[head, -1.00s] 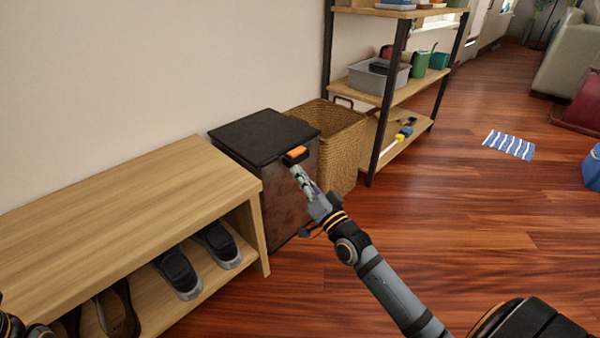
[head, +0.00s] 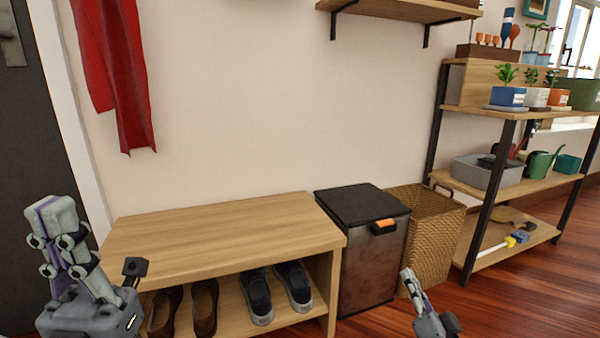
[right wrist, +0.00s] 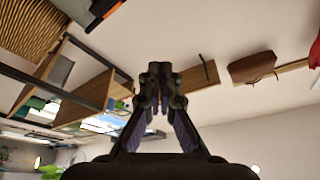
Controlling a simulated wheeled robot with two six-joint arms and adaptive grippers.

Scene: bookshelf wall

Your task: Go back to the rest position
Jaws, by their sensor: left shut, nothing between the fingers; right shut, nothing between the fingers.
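My left gripper (head: 60,225) stands at the lower left of the head view, pointing up, its fingers together and empty, in front of the left end of the wooden shoe bench (head: 225,232). My right gripper (head: 408,279) is at the bottom of the head view, in front of the dark lidded bin (head: 370,265) and the wicker basket (head: 430,235). In the right wrist view my right gripper (right wrist: 160,75) has its fingertips together with nothing between them. The bin's lid is down, with an orange handle (head: 384,225) at its front edge.
Several shoes (head: 255,297) stand on the bench's lower shelf. A red garment (head: 120,80) hangs on the left. A rack (head: 530,185) with plants, a grey tub and a watering can stands at the right. The wooden floor (head: 520,305) is clear at lower right.

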